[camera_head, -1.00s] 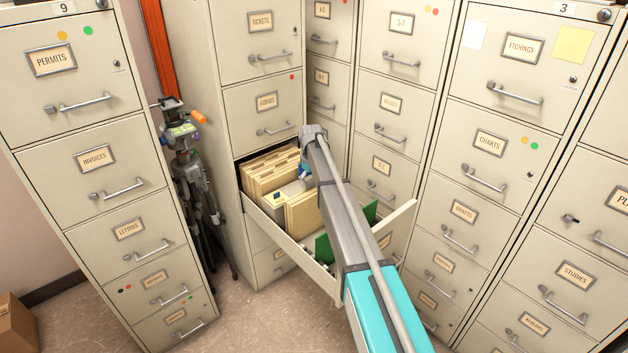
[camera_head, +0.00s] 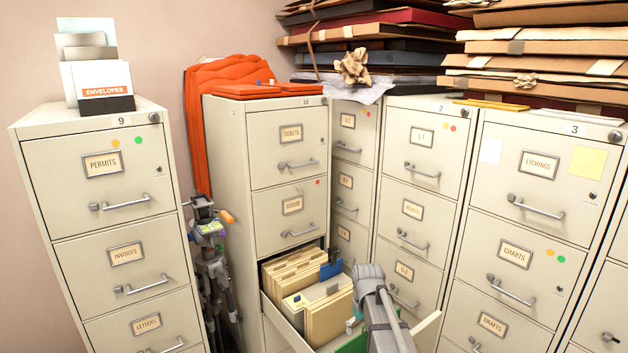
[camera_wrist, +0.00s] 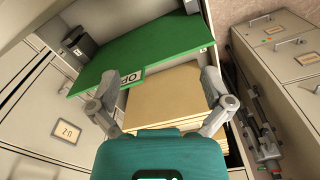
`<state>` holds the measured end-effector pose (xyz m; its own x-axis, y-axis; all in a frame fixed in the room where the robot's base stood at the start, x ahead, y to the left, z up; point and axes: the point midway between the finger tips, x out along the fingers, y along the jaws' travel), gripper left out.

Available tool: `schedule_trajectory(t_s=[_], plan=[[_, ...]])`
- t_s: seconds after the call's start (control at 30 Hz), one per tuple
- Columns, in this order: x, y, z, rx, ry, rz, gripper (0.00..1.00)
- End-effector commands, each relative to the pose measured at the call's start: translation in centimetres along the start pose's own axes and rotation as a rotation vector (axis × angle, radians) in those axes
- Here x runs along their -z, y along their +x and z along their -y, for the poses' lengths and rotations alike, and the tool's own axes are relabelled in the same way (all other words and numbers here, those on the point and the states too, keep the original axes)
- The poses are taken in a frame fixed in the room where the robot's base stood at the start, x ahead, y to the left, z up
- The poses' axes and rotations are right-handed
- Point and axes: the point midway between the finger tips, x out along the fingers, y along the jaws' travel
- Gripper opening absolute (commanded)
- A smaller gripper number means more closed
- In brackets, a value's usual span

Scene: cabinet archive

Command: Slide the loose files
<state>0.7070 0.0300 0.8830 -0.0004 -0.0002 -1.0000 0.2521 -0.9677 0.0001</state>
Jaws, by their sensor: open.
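Tan loose files (camera_head: 329,318) stand in an open drawer (camera_head: 283,325) of the cabinet marked 10. A second group of tan folders (camera_head: 290,272) stands farther back, with a pale box-like item (camera_head: 308,296) between the groups. A green panel (camera_wrist: 150,45) with a label partly reading "OP" lies alongside the files in the wrist view. My gripper (camera_wrist: 161,80) is open there, one finger on each side of the tan files (camera_wrist: 165,98). I cannot tell whether the fingers touch them. In the head view my arm hides most of the gripper.
Closed cabinets stand on both sides, including one marked 9 (camera_head: 92,215) and one marked 3 (camera_head: 515,225). A tripod (camera_head: 212,265) stands in the left gap. Stacked portfolios (camera_head: 400,35) and an orange cloth (camera_head: 228,75) lie on top. A blue item (camera_head: 330,270) sits in the drawer.

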Motion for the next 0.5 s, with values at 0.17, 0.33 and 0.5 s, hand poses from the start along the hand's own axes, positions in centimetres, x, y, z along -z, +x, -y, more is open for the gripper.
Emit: schedule_trajectory(t_s=[0.17, 0.33, 0.5], plan=[[-8.2, -1.7, 0.6, 0.0, 0.104, 0.0, 1.0], [-13.7, -2.6, 1.1, 0.0, 0.189, 0.0, 1.0], [-16.6, -3.0, 1.3, 0.0, 0.241, 0.0, 1.0]])
